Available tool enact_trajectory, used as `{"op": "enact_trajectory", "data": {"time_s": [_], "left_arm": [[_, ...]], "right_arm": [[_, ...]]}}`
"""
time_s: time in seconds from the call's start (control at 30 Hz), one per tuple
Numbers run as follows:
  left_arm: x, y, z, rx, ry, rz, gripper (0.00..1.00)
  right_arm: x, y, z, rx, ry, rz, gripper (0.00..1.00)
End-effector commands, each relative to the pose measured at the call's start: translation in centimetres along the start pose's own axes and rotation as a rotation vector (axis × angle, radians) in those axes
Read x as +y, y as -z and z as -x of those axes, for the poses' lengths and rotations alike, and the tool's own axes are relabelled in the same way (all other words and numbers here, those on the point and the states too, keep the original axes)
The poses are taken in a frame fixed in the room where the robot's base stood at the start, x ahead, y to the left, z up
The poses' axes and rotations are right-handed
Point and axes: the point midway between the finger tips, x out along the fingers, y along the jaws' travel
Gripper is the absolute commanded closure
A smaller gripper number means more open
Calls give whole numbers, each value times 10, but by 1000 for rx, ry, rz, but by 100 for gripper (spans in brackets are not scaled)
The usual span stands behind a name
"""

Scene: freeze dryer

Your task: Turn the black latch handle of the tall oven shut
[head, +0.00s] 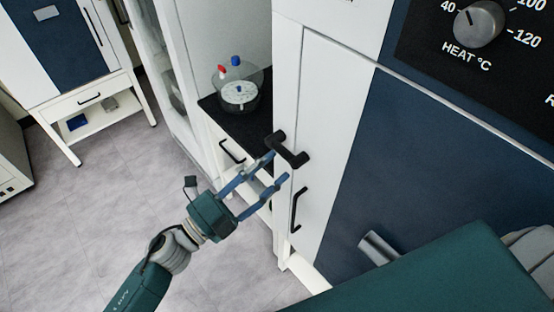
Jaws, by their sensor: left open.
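The tall oven (318,120) stands on the right, with a white and dark blue front. Its black latch handle (291,152) sticks out at the left edge of the front, as a crooked bar. A separate black vertical pull handle (296,211) sits lower on the white panel. My left gripper (279,169) is open, with its blue fingers reaching toward the latch handle. The upper fingertip overlaps the latch handle's lower left side in the picture; I cannot tell if they touch. The lower finger lies below the handle. My right gripper is not in view.
A heat dial (480,22) is at the top right. A glass vessel (238,92) with red and blue caps stands on a black counter (223,122) behind the gripper. A white and blue cabinet (60,88) is far left. Grey floor (90,215) is clear.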

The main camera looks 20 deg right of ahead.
Motion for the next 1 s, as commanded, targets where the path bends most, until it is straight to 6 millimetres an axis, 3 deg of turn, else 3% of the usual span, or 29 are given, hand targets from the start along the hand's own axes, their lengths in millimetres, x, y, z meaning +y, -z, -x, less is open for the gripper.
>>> {"op": "enact_trajectory", "data": {"time_s": [0.2, 0.4, 0.57, 1.0], "left_arm": [[2, 0, 50, -1, -4, 2, 55], [1, 0, 79, -1, -2, 1, 55], [0, 0, 88, -1, 0, 2, 55], [0, 0, 88, 0, 0, 1, 55]], "right_arm": [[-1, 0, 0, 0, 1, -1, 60], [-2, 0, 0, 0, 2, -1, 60], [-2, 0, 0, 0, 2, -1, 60], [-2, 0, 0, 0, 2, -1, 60]]}}
